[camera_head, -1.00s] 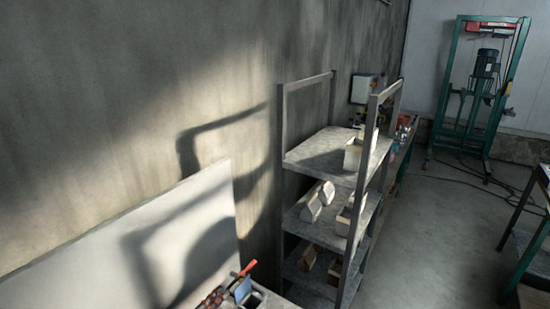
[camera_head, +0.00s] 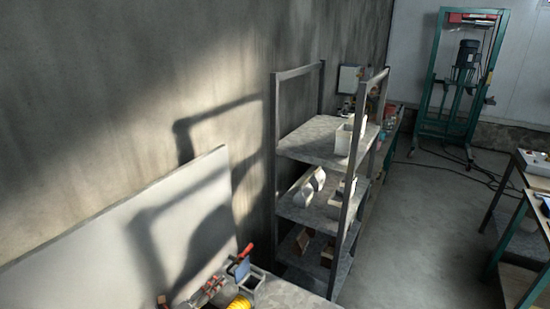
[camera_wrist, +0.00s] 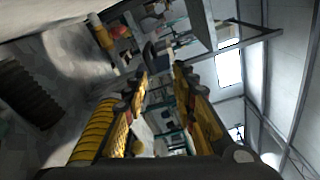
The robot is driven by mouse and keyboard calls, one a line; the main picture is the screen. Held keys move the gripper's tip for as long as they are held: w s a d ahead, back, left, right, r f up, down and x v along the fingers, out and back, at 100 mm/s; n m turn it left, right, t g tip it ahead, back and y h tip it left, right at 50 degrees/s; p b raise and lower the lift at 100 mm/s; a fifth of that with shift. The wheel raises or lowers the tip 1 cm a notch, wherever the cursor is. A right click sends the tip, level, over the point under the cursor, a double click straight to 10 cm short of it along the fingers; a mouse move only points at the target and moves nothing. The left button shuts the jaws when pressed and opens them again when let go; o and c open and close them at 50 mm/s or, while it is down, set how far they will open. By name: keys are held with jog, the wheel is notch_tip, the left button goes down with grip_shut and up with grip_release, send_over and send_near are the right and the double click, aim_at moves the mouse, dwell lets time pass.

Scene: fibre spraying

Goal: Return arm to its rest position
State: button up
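My gripper (camera_wrist: 165,82) shows in the wrist view, with two yellow and dark fingers pointing up the picture. The fingers stand apart, and only the distant room shows between them, so the gripper is open and empty. The wrist view is tilted, with ceiling beams and bright windows at the right. My arm does not show in the head view. A shadow of an angular frame falls on the wall and the white board (camera_head: 130,235) there.
A grey shelf rack (camera_head: 300,146) holding pale boxes and blocks stands mid-picture. A bench (camera_head: 300,296) with tools and a yellow coil (camera_head: 240,303) is at the bottom. A green press frame (camera_head: 440,70) stands at the back right, and a table at the right edge. The floor (camera_head: 420,220) between is largely clear.

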jog(key=s+d+r+m+g+b, duration=0.1)
jog(key=d+r+m+g, duration=0.45)
jog(key=d, duration=0.55)
jog(key=s+d+r+m+g+b, duration=0.1)
jog(key=d+r+m+g+b, duration=0.15)
jog(key=d+r+m, duration=0.6)
jog(key=s+d+r+m+g+y, duration=0.1)
jog(key=s+d+m+g+y, duration=0.1)
jog(key=s+d+m, duration=0.5)
jog(key=s+d+r+m+g+y, duration=0.1)
jog(key=s+d+m+g, duration=0.2)
jog(key=d, duration=0.5)
jog(key=s+d+m+t+y+b, duration=0.2)
jog(key=s+m+y, duration=0.1)
jog(key=s+m, duration=0.6)
jog(key=s+d+r+m+t+y+b, duration=0.1)
jog(key=s+m+y, duration=0.3)
jog(key=s+m, duration=0.6)
jog(key=shift+s+d+r+t+b, duration=0.15)
jog(key=shift+d+t+b, duration=0.25)
jog(key=shift+t+b, duration=0.3)
